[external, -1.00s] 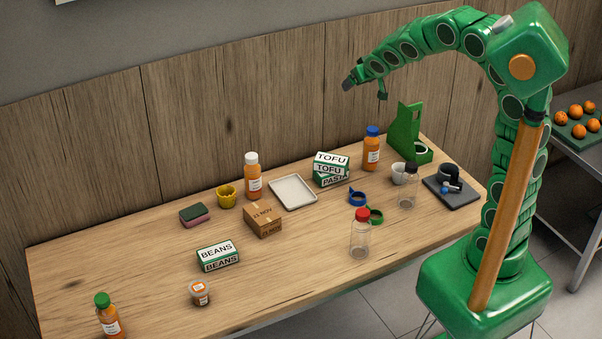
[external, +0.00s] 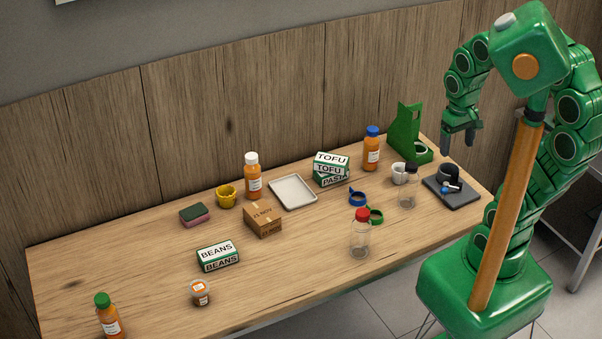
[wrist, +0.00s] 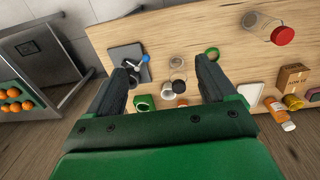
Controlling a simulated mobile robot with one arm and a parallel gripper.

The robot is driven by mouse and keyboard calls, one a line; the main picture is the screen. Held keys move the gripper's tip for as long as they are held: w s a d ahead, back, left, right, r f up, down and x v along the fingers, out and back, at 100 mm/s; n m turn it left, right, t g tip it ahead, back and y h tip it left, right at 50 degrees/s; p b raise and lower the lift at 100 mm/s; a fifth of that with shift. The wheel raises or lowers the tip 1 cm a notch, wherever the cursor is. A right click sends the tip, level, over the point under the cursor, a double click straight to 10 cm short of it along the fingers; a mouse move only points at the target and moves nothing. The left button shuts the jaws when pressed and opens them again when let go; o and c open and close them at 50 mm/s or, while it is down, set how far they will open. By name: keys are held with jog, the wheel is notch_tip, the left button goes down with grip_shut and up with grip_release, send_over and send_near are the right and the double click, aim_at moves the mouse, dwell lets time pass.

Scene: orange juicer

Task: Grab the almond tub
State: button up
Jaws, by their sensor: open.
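A small round tub (external: 200,292) with an orange-and-white label stands on the front left of the wooden table in the external view. It looks like the almond tub, though its print is too small to read. I cannot make it out in the wrist view. My gripper (external: 459,145) hangs above the far right end of the table, well away from the tub. Its fingers (wrist: 164,66) point downward, apart, with nothing between them.
A beans stack (external: 218,256) and a green-capped bottle (external: 109,317) stand near the tub. A cardboard box (external: 263,218), red-lidded jar (external: 360,236) and tofu stack (external: 331,168) lie between it and my gripper. The green juicer (external: 407,135) stands close to my gripper. The table's left is mostly clear.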

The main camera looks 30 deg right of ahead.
jog(key=s+a+g, duration=0.1)
jog(key=s+g, duration=0.1)
jog(key=s, duration=0.6)
jog(key=m+y, duration=1.4)
jog(key=m, duration=0.1)
send_over(196, 303)
jog(key=w+d, duration=0.3)
jog(key=d, duration=0.4)
jog(key=shift+g, duration=0.4)
jog(key=f, duration=2.7)
jog(key=shift+s+f, duration=0.25)
jog(key=shift+f, duration=0.15)
jog(key=shift+x, duration=3.8)
jog(key=shift+s+r, duration=0.1)
